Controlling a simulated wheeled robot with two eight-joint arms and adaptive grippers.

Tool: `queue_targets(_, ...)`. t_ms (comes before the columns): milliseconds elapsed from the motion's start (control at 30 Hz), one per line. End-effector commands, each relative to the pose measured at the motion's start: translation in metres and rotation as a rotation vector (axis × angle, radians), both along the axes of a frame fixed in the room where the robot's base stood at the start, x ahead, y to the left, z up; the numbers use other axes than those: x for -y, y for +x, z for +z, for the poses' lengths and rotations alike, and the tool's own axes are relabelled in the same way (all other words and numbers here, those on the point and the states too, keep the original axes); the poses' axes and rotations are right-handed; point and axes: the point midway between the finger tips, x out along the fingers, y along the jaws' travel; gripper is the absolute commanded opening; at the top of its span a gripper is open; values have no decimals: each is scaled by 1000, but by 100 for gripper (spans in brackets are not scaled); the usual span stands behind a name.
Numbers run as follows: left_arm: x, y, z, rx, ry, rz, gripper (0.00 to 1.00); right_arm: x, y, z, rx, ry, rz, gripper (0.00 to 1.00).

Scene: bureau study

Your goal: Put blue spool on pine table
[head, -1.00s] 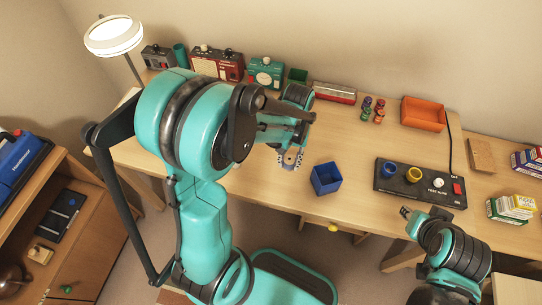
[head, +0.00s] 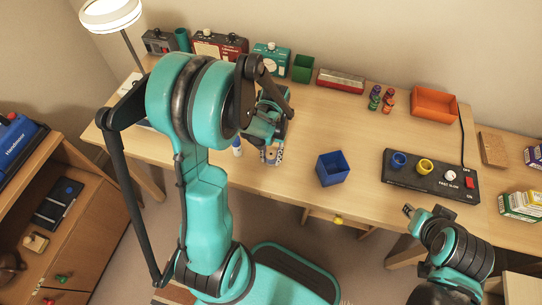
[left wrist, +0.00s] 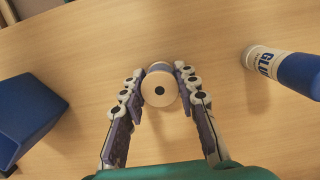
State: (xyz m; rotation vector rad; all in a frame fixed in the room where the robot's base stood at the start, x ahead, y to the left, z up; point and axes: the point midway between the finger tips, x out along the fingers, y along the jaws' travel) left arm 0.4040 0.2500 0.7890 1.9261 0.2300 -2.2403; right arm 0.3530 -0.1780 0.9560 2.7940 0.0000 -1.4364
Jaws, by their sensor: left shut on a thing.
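The blue spool (left wrist: 160,86), with a pale round end and a bluish body, is between the fingers of my left gripper (left wrist: 159,84) in the left wrist view. The gripper is shut on it. In the head view my left gripper (head: 271,153) is over the front left part of the light wooden table (head: 290,125). I cannot tell whether the spool touches the tabletop. My right gripper (head: 409,211) is at the table's front edge on the right; its finger gap is not clear.
A blue open box (head: 332,169) stands right of my left gripper. A glue stick (left wrist: 284,69) stands close by, also in the head view (head: 237,147). A black switch panel (head: 431,177) and an orange tray (head: 434,103) are on the right.

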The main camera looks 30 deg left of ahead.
Motion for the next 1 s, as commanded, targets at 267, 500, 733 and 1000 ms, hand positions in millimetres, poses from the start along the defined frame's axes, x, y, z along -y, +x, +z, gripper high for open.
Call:
queue_targets(267,0,0,-3,0,0,0,51,0,0,-3,0,0,0,29)
queue_targets(500,0,0,-3,0,0,0,51,0,0,-3,0,0,0,29)
queue_targets(733,-1,3,21,0,0,0,51,0,0,11,0,0,0,29)
queue_targets(1000,-3,11,82,0,0,0,51,0,0,38,0,0,0,29)
